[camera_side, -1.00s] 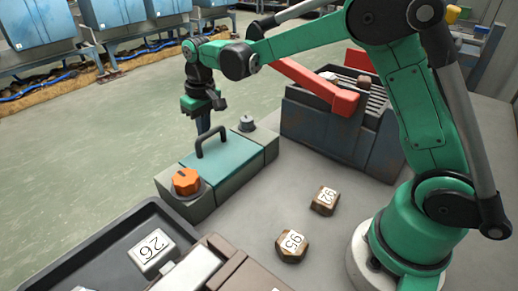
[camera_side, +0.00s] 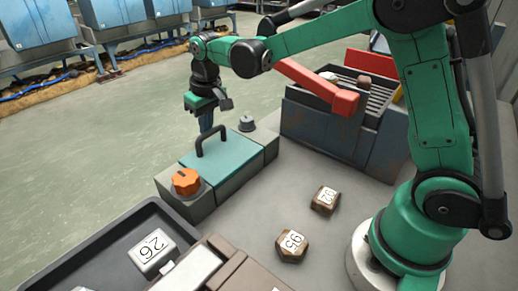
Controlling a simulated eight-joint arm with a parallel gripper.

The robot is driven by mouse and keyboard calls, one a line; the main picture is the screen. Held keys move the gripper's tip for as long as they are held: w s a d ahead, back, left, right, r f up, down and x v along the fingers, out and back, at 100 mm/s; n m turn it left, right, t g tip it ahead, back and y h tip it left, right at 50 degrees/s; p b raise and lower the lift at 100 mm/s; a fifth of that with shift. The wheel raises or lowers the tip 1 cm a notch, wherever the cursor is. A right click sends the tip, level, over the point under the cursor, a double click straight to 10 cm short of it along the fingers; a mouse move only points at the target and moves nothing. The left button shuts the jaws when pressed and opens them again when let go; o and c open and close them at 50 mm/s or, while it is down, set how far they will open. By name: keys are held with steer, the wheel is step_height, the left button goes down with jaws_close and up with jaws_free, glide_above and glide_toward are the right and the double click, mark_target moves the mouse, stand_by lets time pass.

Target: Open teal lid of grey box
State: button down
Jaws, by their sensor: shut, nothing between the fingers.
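The grey box (camera_side: 200,207) stands on the table, left of the middle. Its teal lid (camera_side: 217,168) lies flat and closed on top, with a dark arched handle (camera_side: 211,143) standing up from it. An orange knob (camera_side: 186,181) sits on the box's near end, and a small grey knob (camera_side: 246,122) on its far end. My gripper (camera_side: 206,126) points down just above and behind the handle. It is shut and empty. From this angle I cannot tell whether the fingertips touch the handle.
A dark slatted unit (camera_side: 345,128) with a red lever arm (camera_side: 318,85) stands to the right of the box. Two numbered blocks (camera_side: 325,199) (camera_side: 291,246) lie on the table. A black tray (camera_side: 100,248) holds a white block marked 26 (camera_side: 152,252) at the lower left.

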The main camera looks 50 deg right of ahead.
steer(key=shift+s+r+t, duration=0.9)
steer(key=shift+t, duration=0.2)
steer(key=s+r+t, duration=0.3)
steer(key=s+t, duration=0.4)
steer(key=s, duration=0.3)
steer(key=shift+t, duration=0.4)
steer(key=shift+s, duration=0.1)
